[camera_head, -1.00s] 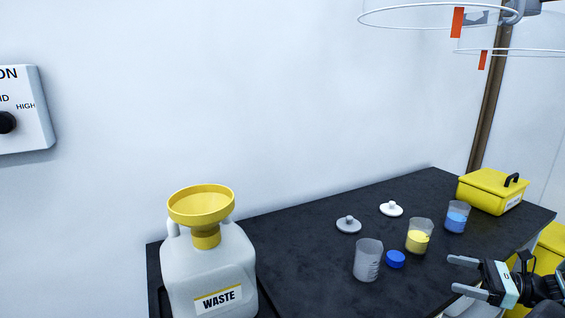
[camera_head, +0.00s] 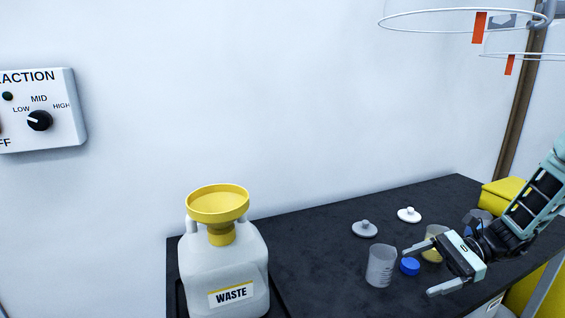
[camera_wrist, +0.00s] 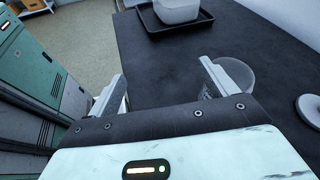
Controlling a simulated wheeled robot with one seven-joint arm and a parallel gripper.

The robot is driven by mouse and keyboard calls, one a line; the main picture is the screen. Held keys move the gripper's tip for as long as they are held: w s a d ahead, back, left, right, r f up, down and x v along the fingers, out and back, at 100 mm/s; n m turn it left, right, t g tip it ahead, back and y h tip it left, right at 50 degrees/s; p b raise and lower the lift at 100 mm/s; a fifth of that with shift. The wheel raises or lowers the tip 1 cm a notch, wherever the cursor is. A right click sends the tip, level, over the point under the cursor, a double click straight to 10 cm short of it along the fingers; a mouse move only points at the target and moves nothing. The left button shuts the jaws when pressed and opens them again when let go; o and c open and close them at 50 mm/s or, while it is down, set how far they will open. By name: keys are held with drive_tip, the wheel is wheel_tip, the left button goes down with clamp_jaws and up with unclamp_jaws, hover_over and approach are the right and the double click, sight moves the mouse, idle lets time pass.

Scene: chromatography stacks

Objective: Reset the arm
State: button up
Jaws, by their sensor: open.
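My gripper (camera_head: 428,268) reaches in from the right in the head view, over the front right of the black table (camera_head: 320,235). Its two fingers are spread apart with nothing between them. In the wrist view my gripper (camera_wrist: 163,82) is open over the table edge, and its right finger overlaps an empty clear beaker (camera_wrist: 238,75). In the head view this beaker (camera_head: 381,266) stands upright just left of the fingers. My arm partly hides a beaker of yellow liquid (camera_head: 432,256) and a beaker behind it.
A blue cap (camera_head: 410,266) lies beside the empty beaker. A grey lid (camera_head: 364,229) and a white lid (camera_head: 409,215) lie farther back. A white waste jug (camera_head: 225,270) with a yellow funnel (camera_head: 218,203) stands at the left. A yellow box (camera_head: 503,192) is partly hidden at right.

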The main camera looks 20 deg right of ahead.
drive_tip(key=s+a+r+n+g+h+p, duration=0.1)
drive_tip(key=a+r+n+g+h, duration=0.25)
drive_tip(key=a+n, duration=0.4)
drive_tip(key=s+a+r+n+g+h+p, duration=0.1)
drive_tip(key=s+a+r+n+g+h, duration=0.2)
drive_tip(key=a, duration=0.8)
drive_tip(key=s+a+r+n+t+h, duration=0.1)
drive_tip(key=s+a+r+n+h, duration=0.2)
drive_tip(key=s+a+n, duration=0.2)
drive_tip(key=s+a+r+n+t+h+p, duration=0.1)
drive_tip(key=s+a+r+n+t+h, duration=0.1)
drive_tip(key=s+a+n, duration=0.4)
drive_tip(key=a+r+n+h, duration=0.1)
drive_tip(key=a+n+h, duration=0.1)
drive_tip(key=n, duration=0.2)
drive_tip(key=shift+s+a+r+n, duration=0.15)
drive_tip(key=shift+a+r+n, duration=0.1)
drive_tip(key=shift+a+n, duration=0.1)
